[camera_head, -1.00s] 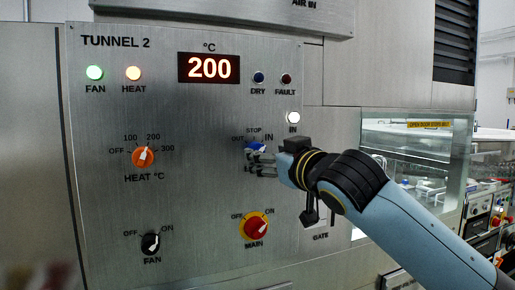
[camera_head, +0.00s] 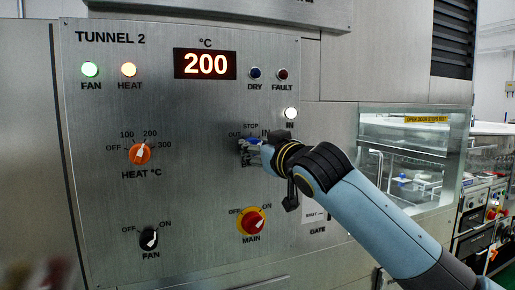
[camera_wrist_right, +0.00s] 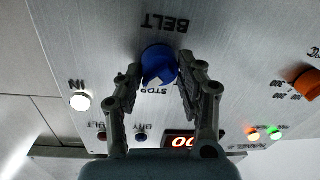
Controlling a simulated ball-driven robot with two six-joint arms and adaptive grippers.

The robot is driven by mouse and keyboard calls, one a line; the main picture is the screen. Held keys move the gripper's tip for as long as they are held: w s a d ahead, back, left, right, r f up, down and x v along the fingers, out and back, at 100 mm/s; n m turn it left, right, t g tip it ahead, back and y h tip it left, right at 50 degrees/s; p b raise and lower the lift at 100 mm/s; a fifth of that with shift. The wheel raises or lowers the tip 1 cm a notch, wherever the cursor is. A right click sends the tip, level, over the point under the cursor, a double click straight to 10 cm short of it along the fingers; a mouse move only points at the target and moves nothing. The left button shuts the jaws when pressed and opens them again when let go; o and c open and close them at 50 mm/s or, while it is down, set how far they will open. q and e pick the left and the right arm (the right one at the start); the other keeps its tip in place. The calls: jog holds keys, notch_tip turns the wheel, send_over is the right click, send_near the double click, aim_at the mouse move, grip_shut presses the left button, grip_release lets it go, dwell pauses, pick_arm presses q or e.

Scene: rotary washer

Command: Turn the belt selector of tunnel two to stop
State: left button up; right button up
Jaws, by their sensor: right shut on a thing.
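The blue belt selector (camera_head: 254,141) is on the Tunnel 2 panel, with OUT, STOP and IN marked around it; in the head view my gripper partly hides it. In the wrist view, upside down, the blue knob (camera_wrist_right: 157,62) sits between my fingers. A white mark shows on its side facing the STOP label; its exact heading is hard to tell. My right gripper (camera_head: 248,150) is shut on the knob, and its two fingers (camera_wrist_right: 160,75) flank it in the wrist view. The white IN lamp (camera_head: 291,113) is lit. My left gripper is not in view.
The orange heat knob (camera_head: 140,154), black fan knob (camera_head: 149,239) and red main switch (camera_head: 251,222) are on the same panel. The display (camera_head: 205,64) reads 200. The gate control is partly behind my arm. A glass window (camera_head: 415,150) is to the right.

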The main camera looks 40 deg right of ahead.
jog(key=shift+c, duration=1)
jog(key=shift+a+n+g+p, duration=0.1)
jog(key=shift+n+g+p, duration=0.2)
jog(key=shift+n+p, duration=4.25)
jog(key=o, duration=1.1)
jog(key=shift+o, duration=0.2)
